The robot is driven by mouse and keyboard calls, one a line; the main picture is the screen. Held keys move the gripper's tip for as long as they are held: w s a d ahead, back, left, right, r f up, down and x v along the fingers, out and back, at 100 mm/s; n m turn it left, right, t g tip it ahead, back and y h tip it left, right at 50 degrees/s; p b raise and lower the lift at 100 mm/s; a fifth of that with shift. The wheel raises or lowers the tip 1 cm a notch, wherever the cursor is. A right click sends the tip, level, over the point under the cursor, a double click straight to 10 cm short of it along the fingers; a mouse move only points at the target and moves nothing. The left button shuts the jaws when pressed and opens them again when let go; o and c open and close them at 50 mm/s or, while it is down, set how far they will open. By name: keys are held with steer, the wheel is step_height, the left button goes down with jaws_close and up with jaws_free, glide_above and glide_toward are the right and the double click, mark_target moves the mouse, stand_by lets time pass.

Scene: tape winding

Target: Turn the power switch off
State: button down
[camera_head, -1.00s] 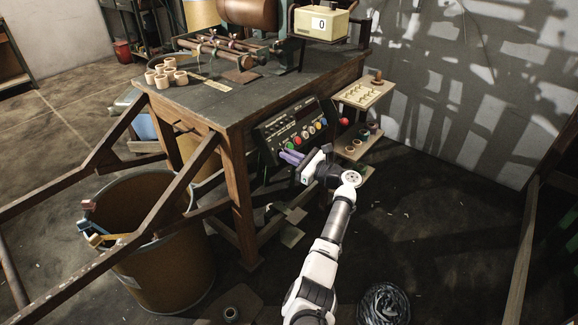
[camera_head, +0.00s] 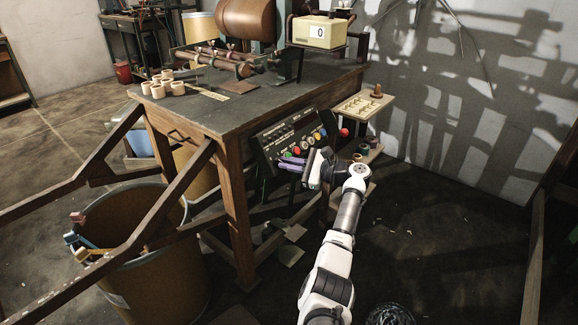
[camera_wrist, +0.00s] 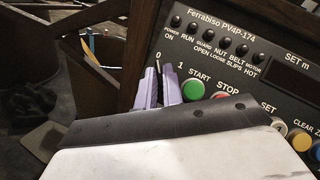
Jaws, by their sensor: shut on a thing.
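The black control panel (camera_head: 262,151) hangs at the front of the workbench; it also shows in the wrist view (camera_wrist: 205,58). My gripper (camera_head: 284,163) has purple fingers that reach the panel's lower left part. In the wrist view, my gripper (camera_wrist: 160,80) is shut on the power switch (camera_wrist: 159,66), a small dark lever between its fingers, near the marks 0 and 1. The fingers hide most of the switch, so its exact position is unclear. The green START button (camera_wrist: 193,89) is just right of the fingers. The lamps along the top of the panel look dark.
The red STOP button (camera_wrist: 220,96) and yellow button (camera_wrist: 300,139) are farther right. A small side shelf (camera_head: 360,107) stands right of the panel. A bench leg (camera_head: 235,205) and a large brown drum (camera_head: 160,265) are on the left.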

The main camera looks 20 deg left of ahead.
steer(key=c, duration=1.5)
jaws_free()
steer(key=shift+c, duration=0.2)
steer(key=d, duration=1.3)
steer(key=shift+d, duration=0.4)
